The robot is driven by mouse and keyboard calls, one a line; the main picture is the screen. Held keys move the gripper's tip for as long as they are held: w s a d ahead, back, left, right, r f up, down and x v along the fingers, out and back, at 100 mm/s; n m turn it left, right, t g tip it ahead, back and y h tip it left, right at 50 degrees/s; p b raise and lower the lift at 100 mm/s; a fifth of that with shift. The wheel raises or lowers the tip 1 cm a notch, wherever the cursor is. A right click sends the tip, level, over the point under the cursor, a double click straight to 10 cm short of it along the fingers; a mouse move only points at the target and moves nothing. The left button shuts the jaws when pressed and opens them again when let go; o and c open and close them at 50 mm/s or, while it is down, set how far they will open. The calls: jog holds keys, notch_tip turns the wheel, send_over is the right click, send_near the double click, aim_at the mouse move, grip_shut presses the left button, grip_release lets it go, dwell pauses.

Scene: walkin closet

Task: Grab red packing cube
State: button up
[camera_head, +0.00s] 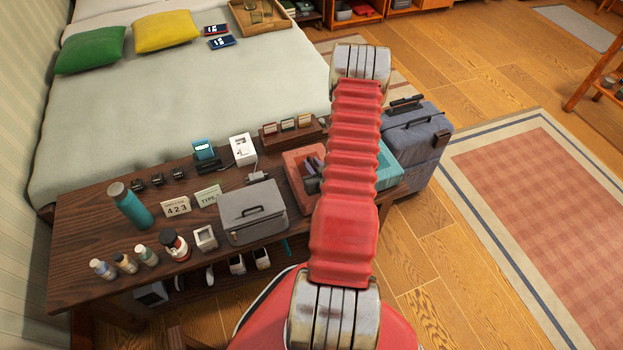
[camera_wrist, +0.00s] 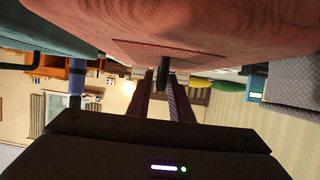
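The red packing cube (camera_head: 294,170) lies on the dark wooden bench in the head view, with my arm covering its right part. In the wrist view, which is upside down, its red fabric (camera_wrist: 215,25) fills the top of the picture. A dark strap or handle (camera_wrist: 165,64) stands out from its surface. My gripper (camera_wrist: 164,76) has its two fingers at the cube, on either side of that dark handle. Whether the fingers press on it cannot be told. In the head view my gripper shows only as a dark shape over the cube, partly behind my arm.
A grey case (camera_head: 252,212) stands left of the cube, and a teal packing cube (camera_head: 388,165) lies to its right. A wooden holder (camera_head: 290,131) is behind. A blue-grey suitcase (camera_head: 415,140) stands beyond the bench's right end. Bottles and small boxes crowd the bench's left.

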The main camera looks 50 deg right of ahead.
grip_shut()
dwell(1.1)
